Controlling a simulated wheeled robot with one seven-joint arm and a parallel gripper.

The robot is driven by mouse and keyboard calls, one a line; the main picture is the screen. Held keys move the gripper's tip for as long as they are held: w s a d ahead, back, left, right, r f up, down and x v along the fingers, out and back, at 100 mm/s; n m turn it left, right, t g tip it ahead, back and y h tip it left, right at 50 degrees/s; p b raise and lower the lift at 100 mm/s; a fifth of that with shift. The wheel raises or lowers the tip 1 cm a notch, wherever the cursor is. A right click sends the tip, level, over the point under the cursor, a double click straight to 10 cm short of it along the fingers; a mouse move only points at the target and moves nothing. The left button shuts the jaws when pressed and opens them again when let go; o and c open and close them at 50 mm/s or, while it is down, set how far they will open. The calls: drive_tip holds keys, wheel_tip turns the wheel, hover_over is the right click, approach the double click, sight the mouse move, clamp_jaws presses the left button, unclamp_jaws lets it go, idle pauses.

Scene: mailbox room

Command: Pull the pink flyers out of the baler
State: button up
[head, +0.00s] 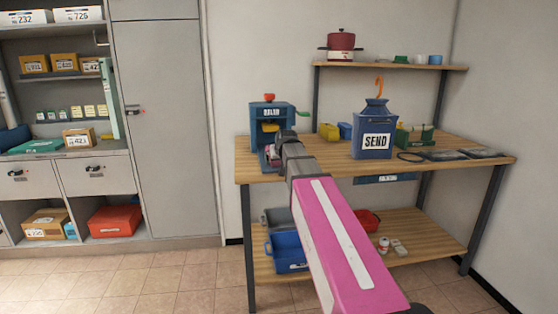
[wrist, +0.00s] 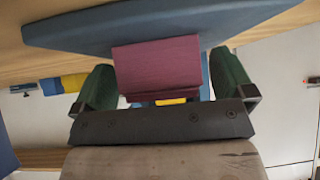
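The baler (head: 270,112) is a blue machine with a label, a red knob on top and a green handle, at the left end of the wooden table. The pink flyers show in the wrist view as a dark pink block (wrist: 158,68) in front of a broad blue plate of the baler. In the head view a bit of pink shows at the baler's front beside my gripper (head: 272,153). In the wrist view my gripper's green fingers stand wide apart, one on each side of the block. A narrow gap shows at the right finger; contact at the left is unclear.
A blue SEND box (head: 374,143) with an orange hook stands mid-table. Yellow and blue small boxes (head: 329,131) sit behind. A black ring (head: 410,157) and dark flat pieces lie at right. Bins (head: 288,252) are on the lower shelf. Grey cabinets (head: 165,120) stand left.

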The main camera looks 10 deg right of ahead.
drive_tip(key=v, duration=1)
drive_tip(key=shift+s+r, duration=0.25)
